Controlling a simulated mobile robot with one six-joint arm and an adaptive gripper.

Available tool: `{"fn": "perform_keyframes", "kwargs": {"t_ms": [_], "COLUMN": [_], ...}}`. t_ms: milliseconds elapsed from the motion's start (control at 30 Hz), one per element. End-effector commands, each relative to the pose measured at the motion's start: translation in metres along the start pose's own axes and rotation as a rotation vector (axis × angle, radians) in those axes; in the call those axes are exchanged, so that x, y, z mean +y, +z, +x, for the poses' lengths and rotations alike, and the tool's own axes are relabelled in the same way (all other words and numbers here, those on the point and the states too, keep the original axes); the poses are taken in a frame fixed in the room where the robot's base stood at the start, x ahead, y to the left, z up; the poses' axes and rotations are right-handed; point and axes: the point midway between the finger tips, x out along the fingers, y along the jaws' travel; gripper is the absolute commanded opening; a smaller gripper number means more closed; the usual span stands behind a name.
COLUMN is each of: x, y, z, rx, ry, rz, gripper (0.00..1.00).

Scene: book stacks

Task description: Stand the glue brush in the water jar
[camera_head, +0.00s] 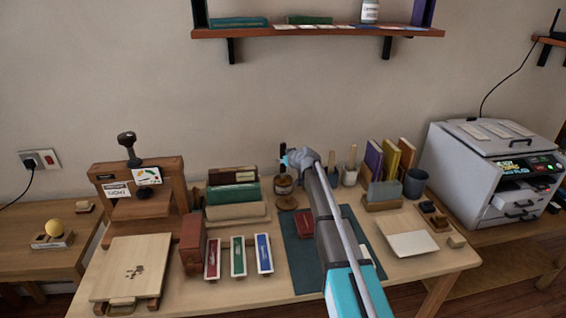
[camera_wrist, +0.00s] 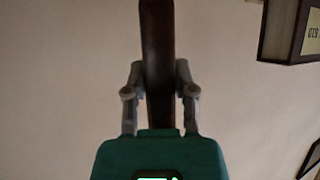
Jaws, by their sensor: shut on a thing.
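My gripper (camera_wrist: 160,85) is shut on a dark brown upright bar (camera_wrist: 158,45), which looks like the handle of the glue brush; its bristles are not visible. In the head view my gripper (camera_head: 286,161) is at the back of the table, just above a small brownish jar (camera_head: 284,186) with a pale label. A thin dark piece shows above the gripper. I cannot tell whether the brush is inside the jar or above it. Two small pots, one grey (camera_head: 333,179) and one pale (camera_head: 349,177), stand to the right with wooden handles upright in them. I cannot tell which vessel is the water jar.
My arm crosses over the dark green mat (camera_head: 300,262). A wooden press (camera_head: 140,200) and book rack (camera_head: 235,212) stand left. Upright books (camera_head: 385,165), a dark cup (camera_head: 415,183) and a printer (camera_head: 490,165) stand right. A wall shelf (camera_head: 320,31) hangs above.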

Motion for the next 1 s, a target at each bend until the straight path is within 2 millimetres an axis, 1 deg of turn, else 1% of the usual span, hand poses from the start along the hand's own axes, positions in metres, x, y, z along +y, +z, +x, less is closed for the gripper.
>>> {"fn": "perform_keyframes", "kwargs": {"t_ms": [267,300,367,400,467,1000], "x": [0.0,0.0,0.0,0.0,0.0,0.0], "y": [0.0033,0.0024,0.0021,0.0022,0.0021,-0.0009], "z": [0.0018,0.0012,0.0011,0.0011,0.0011,-0.0005], "rx": [0.0,0.0,0.0,0.0,0.0,0.0], "ry": [0.0,0.0,0.0,0.0,0.0,0.0], "rz": [0.0,0.0,0.0,0.0,0.0,0.0], "gripper": [0.0,0.4,0.51,0.59,0.69,0.69]}}
